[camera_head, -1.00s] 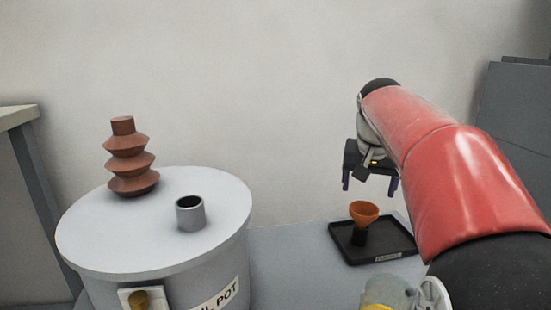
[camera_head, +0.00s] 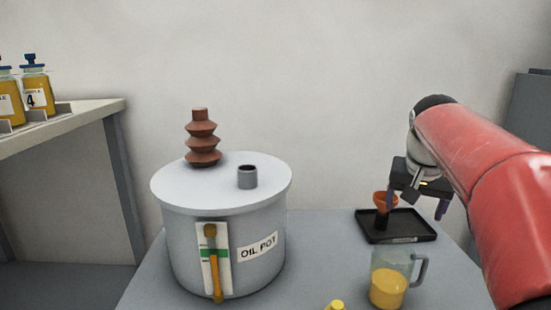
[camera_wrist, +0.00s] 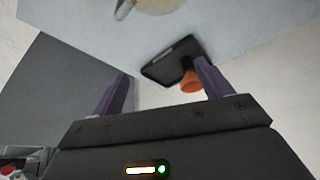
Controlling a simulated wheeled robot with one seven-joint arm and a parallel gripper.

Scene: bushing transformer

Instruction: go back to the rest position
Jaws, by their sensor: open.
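My gripper (camera_head: 417,203) is open and empty at the right of the head view, held above the table. Its two purple fingers stand wide apart in the wrist view (camera_wrist: 160,88). Behind the left finger in the head view, an orange funnel (camera_head: 384,199) stands upright on a dark holder in a black tray (camera_head: 420,236). The funnel also shows beside the right finger in the wrist view (camera_wrist: 190,84). I cannot tell the exact gap between finger and funnel.
A grey oil pot (camera_head: 190,240) with a brown ribbed bushing (camera_head: 202,143) and a short grey neck (camera_head: 247,178) on its lid stands mid-left. A jug of yellow oil (camera_head: 388,288) stands in front of the tray. Sample bottles (camera_head: 37,88) sit on a shelf (camera_head: 75,118) at far left.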

